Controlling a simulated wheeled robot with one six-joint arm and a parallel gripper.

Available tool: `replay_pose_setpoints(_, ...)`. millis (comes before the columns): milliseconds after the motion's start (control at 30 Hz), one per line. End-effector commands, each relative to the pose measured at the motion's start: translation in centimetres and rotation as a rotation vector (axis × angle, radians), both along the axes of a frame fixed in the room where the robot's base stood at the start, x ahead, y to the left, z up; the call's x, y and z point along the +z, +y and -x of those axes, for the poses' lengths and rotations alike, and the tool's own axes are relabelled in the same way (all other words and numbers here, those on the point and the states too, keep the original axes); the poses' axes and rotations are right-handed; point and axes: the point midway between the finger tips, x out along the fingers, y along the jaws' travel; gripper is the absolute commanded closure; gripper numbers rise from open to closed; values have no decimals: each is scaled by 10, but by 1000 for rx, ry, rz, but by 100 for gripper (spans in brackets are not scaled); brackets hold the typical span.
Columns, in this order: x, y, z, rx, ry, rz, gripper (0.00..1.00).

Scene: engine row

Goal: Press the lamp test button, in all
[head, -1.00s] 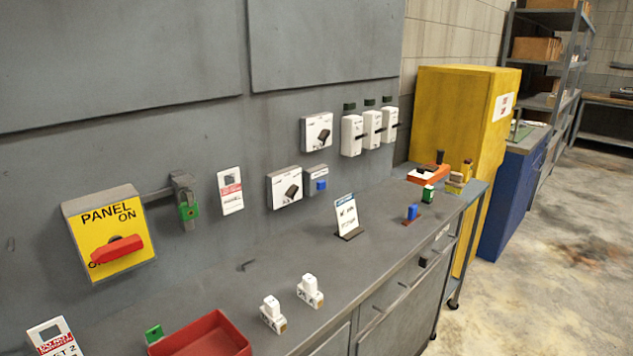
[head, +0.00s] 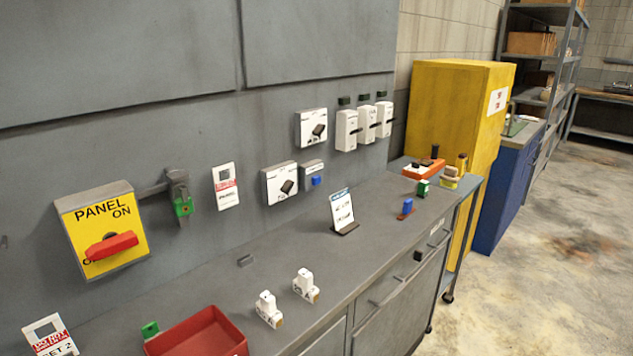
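A small grey box (head: 312,172) on the grey wall panel carries a blue button (head: 316,181); its label is too small to read, so I cannot tell if it is the lamp test button. My gripper is not in view.
A grey bench runs below the panel, holding a red tray (head: 199,334), two white blocks (head: 306,286), a standing card (head: 342,210) and a blue piece (head: 407,207). A yellow PANEL box (head: 105,228) with a red handle is at left. Open floor (head: 548,240) lies right.

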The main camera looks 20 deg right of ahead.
Motion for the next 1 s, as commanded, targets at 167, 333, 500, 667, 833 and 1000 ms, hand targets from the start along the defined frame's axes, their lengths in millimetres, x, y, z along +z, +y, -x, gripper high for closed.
replay_pose_setpoints(167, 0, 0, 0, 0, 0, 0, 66)
replay_pose_setpoints(333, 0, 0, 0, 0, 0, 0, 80)
replay_pose_setpoints(500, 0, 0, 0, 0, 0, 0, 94)
replay_pose_setpoints(667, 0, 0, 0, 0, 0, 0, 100)
replay_pose_setpoints(833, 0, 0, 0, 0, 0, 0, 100)
replay_pose_setpoints(1000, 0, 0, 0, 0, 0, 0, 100)
